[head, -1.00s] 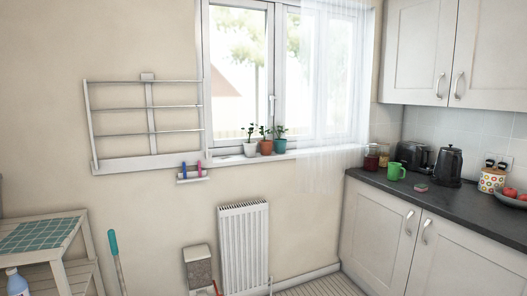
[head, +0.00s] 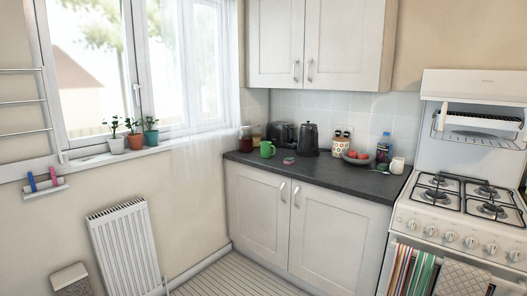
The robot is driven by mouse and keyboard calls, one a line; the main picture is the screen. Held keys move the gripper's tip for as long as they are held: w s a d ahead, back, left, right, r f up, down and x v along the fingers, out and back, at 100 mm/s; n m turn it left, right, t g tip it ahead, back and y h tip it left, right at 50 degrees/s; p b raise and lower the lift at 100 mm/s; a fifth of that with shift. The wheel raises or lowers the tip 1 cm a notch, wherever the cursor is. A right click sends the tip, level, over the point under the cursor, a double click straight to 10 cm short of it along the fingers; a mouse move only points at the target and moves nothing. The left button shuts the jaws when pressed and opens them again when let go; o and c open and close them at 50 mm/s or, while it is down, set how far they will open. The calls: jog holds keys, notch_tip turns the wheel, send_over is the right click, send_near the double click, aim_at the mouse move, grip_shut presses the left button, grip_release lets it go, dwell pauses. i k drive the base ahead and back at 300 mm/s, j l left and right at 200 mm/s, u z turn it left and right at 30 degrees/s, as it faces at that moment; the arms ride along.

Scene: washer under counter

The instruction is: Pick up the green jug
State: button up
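The green jug (head: 267,149) is a small mug-like vessel with a handle. It stands upright on the dark counter (head: 336,179), near its left end and close to the front edge. A dark red jar (head: 245,139) stands behind it to the left, and a black toaster (head: 283,135) stands behind it to the right. My gripper is not in view.
A small reddish item (head: 289,160) lies right of the jug. A black kettle (head: 310,140), a patterned pot (head: 341,143), a fruit bowl (head: 356,158) and a white jug (head: 397,165) stand further right. A white cooker (head: 462,215) adjoins the counter. Floor before the cabinets looks clear.

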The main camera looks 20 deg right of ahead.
aim_at(266, 147)
jog(key=i+l, duration=0.1)
jog(key=i, duration=0.95)
